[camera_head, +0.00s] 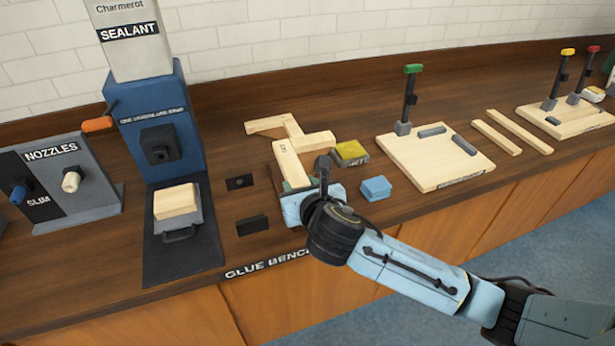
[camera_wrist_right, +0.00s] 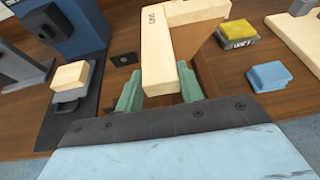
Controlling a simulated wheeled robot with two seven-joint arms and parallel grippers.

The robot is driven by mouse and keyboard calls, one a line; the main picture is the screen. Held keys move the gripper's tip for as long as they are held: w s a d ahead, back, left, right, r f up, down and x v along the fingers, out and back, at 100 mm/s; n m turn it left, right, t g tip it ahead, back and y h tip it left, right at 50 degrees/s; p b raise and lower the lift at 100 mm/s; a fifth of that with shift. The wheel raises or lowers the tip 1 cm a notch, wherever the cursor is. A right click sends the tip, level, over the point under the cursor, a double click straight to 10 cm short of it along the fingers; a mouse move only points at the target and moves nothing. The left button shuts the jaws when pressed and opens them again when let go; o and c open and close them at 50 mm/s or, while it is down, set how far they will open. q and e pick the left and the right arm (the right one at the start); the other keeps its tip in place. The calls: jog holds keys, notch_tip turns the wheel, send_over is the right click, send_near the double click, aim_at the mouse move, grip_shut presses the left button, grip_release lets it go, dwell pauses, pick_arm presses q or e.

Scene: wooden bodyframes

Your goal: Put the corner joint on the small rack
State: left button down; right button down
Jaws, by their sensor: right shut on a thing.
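The corner joint (camera_head: 291,163) is pale wood, made of joined bars at angles, with small lettering on one bar. It is over the middle of the bench, left of the yellow pad. My right gripper (camera_head: 297,188) is at its near end. In the right wrist view the green fingers of the gripper (camera_wrist_right: 161,92) are on either side of the lettered bar of the joint (camera_wrist_right: 160,55), shut on it. Whether the joint touches the bench is hard to tell. I cannot make out a small rack for sure. My left gripper is not in view.
A sealant dispenser (camera_head: 155,130) and a nozzle stand (camera_head: 65,180) are at left, with a wooden block (camera_head: 176,201) before the dispenser. A yellow pad (camera_head: 350,153) and blue sponge (camera_head: 376,188) lie right of the gripper. A clamp board (camera_head: 435,170) and loose strips (camera_head: 510,131) are farther right.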

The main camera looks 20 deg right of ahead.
jog(key=f, duration=0.2)
jog(key=f+b, duration=0.1)
jog(key=w+a+f, duration=0.1)
jog(key=f, duration=0.1)
jog(key=shift+f, duration=0.35)
notch_tip(320, 180, down, 4)
jog(key=shift+f+b, duration=0.1)
jog(key=shift+b, duration=0.55)
jog(key=c, duration=0.9)
grip_release()
jog(key=shift+s, duration=0.1)
jog(key=shift+o, duration=0.2)
jog(key=p+v, duration=0.1)
jog(key=v, duration=1.1)
jog(key=shift+p, duration=0.35)
